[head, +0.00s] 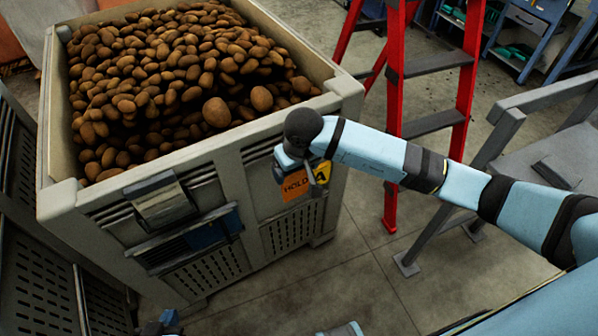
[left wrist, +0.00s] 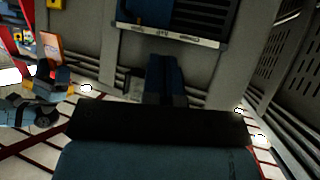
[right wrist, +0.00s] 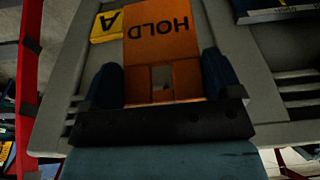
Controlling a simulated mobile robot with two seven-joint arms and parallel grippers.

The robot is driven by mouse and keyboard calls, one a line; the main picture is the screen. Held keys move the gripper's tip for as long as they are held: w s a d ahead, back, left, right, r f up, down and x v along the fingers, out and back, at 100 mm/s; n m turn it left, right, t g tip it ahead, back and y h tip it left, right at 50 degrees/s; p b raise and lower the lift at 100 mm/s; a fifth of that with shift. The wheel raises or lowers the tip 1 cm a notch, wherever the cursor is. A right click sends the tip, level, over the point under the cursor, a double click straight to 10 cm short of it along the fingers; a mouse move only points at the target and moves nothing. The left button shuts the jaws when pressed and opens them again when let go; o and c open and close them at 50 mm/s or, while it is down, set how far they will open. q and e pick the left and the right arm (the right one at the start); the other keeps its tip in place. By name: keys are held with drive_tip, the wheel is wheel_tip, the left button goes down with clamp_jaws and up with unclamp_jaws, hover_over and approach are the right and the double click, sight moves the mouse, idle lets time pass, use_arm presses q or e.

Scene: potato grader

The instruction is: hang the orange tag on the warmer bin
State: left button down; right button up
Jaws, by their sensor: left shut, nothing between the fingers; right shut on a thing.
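The orange HOLD tag (head: 295,185) is at the near right face of a large grey bin (head: 190,170) full of potatoes. My right gripper (right wrist: 163,80) is shut on the tag's slotted end. The tag also shows in the right wrist view (right wrist: 160,45), lettering upside down, beside a yellow A label (right wrist: 106,27). I cannot tell whether the tag touches the bin or hangs from anything. My left gripper (head: 165,322) is shut and empty, low in front of the bin; its closed fingers show in the left wrist view (left wrist: 166,65). No temperature reading is legible.
A metal flap (head: 160,200) and a dark blue panel (head: 207,232) are on the bin's front. A dark slatted crate (head: 35,285) stands close at the left. A red ladder (head: 395,100) and a grey metal frame (head: 500,140) stand at the right. The floor between is clear.

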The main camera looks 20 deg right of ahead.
drive_tip(key=shift+w+a+f+b, duration=0.1)
drive_tip(key=shift+w+f+b, duration=0.1)
drive_tip(key=shift+w+b, duration=0.3)
drive_tip(key=shift+w+a+f+b, duration=0.15)
drive_tip(key=shift+w+b, duration=0.1)
drive_tip(key=shift+w, duration=0.5)
drive_tip(key=shift+w+a+f+b, duration=0.1)
drive_tip(key=shift+w+f+b, duration=0.1)
drive_tip(key=shift+w+b, duration=0.3)
drive_tip(key=shift+w, duration=0.1)
use_arm(q)
drive_tip(key=shift+w+f, duration=0.1)
drive_tip(key=shift+f, duration=0.2)
drive_tip(key=shift+d+f, duration=0.1)
drive_tip(key=shift+f, duration=0.1)
use_arm(e)
drive_tip(key=o, duration=0.7)
drive_tip(key=shift+o, duration=0.2)
drive_tip(key=shift+r, duration=0.1)
